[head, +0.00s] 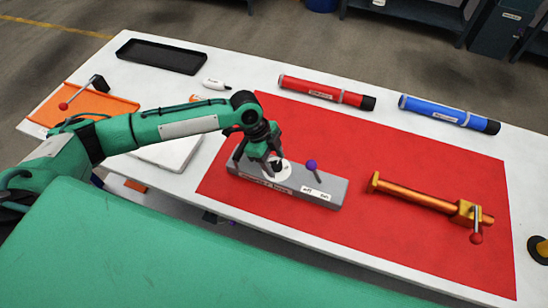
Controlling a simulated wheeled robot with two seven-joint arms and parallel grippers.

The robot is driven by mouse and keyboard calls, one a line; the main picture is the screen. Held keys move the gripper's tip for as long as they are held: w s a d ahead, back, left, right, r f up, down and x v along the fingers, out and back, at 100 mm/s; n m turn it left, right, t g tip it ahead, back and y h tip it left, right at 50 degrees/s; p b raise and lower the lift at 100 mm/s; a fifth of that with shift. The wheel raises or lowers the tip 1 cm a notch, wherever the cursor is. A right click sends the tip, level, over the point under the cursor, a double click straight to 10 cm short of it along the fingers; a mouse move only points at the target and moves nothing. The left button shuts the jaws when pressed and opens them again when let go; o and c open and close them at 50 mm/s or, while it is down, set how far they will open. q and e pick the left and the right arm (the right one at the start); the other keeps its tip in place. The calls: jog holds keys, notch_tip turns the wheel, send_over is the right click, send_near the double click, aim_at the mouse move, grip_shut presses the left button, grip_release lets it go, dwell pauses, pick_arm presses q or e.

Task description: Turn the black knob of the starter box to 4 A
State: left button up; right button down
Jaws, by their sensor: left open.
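The starter box (318,191) is a long grey block lying on the red mat (370,235), with a white round dial (284,173) on its left part. The black knob (277,166) shows as a small dark shape on the dial, partly hidden by my left gripper. A lever with a purple ball (311,165) stands right of the dial. My left gripper (271,170) points down over the dial, open, with its fingertips at the knob. I cannot tell whether they touch it. The dial's marks are too small to read. My right gripper does not show.
A red tube (325,91) and a blue tube (448,113) lie along the back. An orange pump tube with a red-balled lever (420,198) lies right of the box. A black tray (161,56), a white marker (217,84) and an orange piece (100,105) are at left.

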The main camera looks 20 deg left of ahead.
pick_arm(q)
jog(key=c, duration=1)
jog(key=shift+s+r+n+p, duration=0.1)
jog(key=shift+n+p, duration=0.3)
jog(key=shift+p, duration=0.25)
jog(key=n+t+p, duration=0.1)
jog(key=n+p, duration=0.1)
jog(key=p, duration=0.1)
jog(key=n+t+p, duration=0.1)
jog(key=n+p, duration=0.2)
jog(key=n+t+p, duration=0.1)
jog(key=n+p, duration=0.2)
jog(key=shift+s+d+r+y+p, duration=0.2)
jog(key=shift+s+y+p, duration=0.1)
jog(key=shift+y+p, duration=0.1)
jog(key=shift+f+n+t+p, duration=0.15)
jog(key=shift+n+t+p, duration=0.35)
jog(key=shift+n+p, duration=0.55)
jog(key=shift+f+n+y+p, duration=0.15)
jog(key=shift+n+y+p, duration=0.25)
jog(key=shift+n, duration=0.15)
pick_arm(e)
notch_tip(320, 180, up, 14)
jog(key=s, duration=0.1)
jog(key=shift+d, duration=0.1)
